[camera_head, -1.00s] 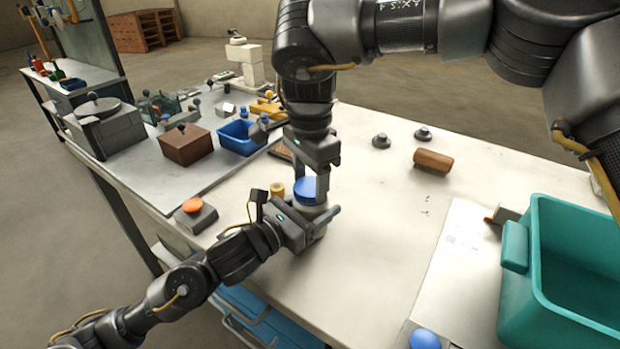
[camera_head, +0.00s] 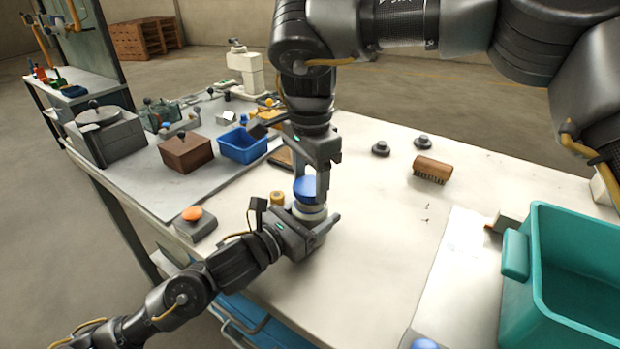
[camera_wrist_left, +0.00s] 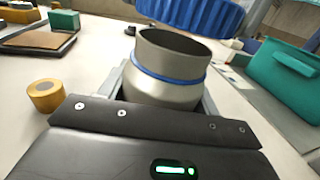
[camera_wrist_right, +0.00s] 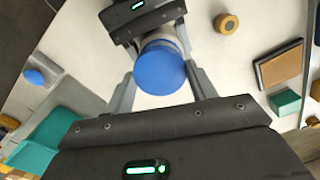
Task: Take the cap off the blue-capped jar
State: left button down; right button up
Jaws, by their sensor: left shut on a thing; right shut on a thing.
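The jar (camera_head: 312,213) is a silvery metal vessel, upright low over the near part of the bench. My left gripper (camera_head: 314,228) is shut around its body. In the left wrist view the jar (camera_wrist_left: 163,88) shows its open mouth and a blue ring below the neck. The ribbed blue cap (camera_wrist_left: 195,12) hangs above the mouth, apart from it. My right gripper (camera_head: 311,186) points down from above and is shut on the blue cap (camera_head: 303,189). In the right wrist view the cap (camera_wrist_right: 160,68) sits between its fingers and hides the jar's mouth.
A small yellow cylinder (camera_head: 277,198) stands just left of the jar. An orange button box (camera_head: 194,223) sits at the left edge. A teal bin (camera_head: 516,255) stands at right, a brown brush (camera_head: 433,168) behind it. The bench between brush and jar is clear.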

aim_at(310, 185)
pick_arm(q)
jog(key=shift+f, duration=0.25)
pick_arm(e)
jog(key=shift+r, duration=2)
pick_arm(q)
jog(key=c, duration=0.6)
grip_release()
jog(key=o, duration=0.3)
jog(key=shift+w+r, duration=0.1)
pick_arm(e)
jog(key=shift+w, duration=0.15)
pick_arm(q)
jog(key=shift+o, duration=0.2)
jog(key=b+v, duration=0.2)
jog(key=v, duration=0.9)
pick_arm(e)
notch_tip(310, 185, down, 2)
jog(key=shift+f, duration=0.1)
pick_arm(q)
jog(key=shift+s+a, duration=0.35)
jog(key=shift+s, duration=0.1)
